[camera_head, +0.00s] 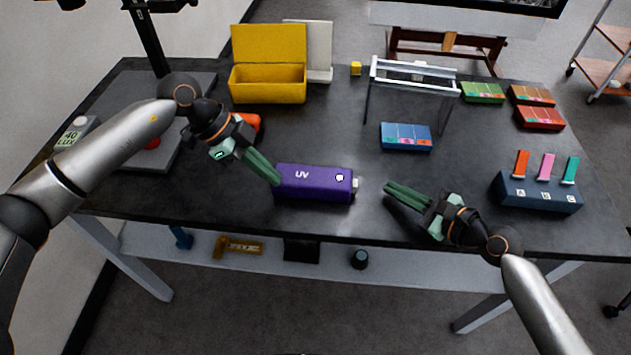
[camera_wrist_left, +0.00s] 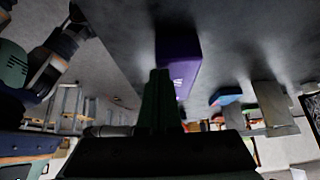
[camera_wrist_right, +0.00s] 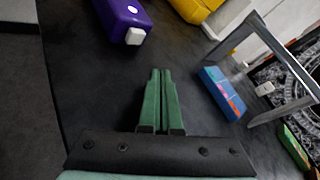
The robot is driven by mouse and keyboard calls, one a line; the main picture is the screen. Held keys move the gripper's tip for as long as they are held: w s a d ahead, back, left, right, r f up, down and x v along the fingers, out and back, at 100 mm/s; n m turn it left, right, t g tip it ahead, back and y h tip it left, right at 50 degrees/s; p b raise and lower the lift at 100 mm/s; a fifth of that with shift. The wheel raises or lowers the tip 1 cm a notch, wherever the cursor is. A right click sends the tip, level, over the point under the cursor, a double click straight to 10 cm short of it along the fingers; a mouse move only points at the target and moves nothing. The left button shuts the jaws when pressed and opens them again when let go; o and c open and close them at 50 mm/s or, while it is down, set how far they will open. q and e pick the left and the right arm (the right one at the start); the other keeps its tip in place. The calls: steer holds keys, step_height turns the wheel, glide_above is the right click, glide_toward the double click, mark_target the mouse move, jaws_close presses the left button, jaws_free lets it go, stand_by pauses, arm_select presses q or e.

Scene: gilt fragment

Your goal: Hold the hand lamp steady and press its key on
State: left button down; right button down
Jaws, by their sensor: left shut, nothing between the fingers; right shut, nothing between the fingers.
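The purple hand lamp (camera_head: 310,190), marked UV, lies on the dark table near its front edge. A white square key (camera_head: 356,185) sticks out of its right end, and a white round mark is on its side. My left gripper (camera_head: 277,181) is shut, its tips at the lamp's left end; I cannot tell whether they touch. My right gripper (camera_head: 387,187) is shut and empty, its tips a short gap to the right of the key. The right wrist view shows the lamp (camera_wrist_right: 118,15) and key (camera_wrist_right: 134,36) left of the fingers. The left wrist view shows the lamp (camera_wrist_left: 178,55) beyond the fingers.
A blue box (camera_head: 405,138) and a clear stand with a white frame (camera_head: 415,72) are behind the right gripper. A yellow open case (camera_head: 268,85) stands at the back. A dark rack (camera_head: 537,195) with coloured tabs is at the right. The table between them is clear.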

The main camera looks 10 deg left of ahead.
arm_select(q)
steer(key=shift+s+a+f, duration=0.1)
steer(key=shift+s+f, duration=0.1)
steer(key=shift+f, duration=0.15)
arm_select(e)
steer(key=shift+d, duration=0.7)
arm_select(q)
steer(key=shift+w+r, duration=0.15)
steer(key=shift+r, duration=3.1)
steer(key=v, duration=1.2)
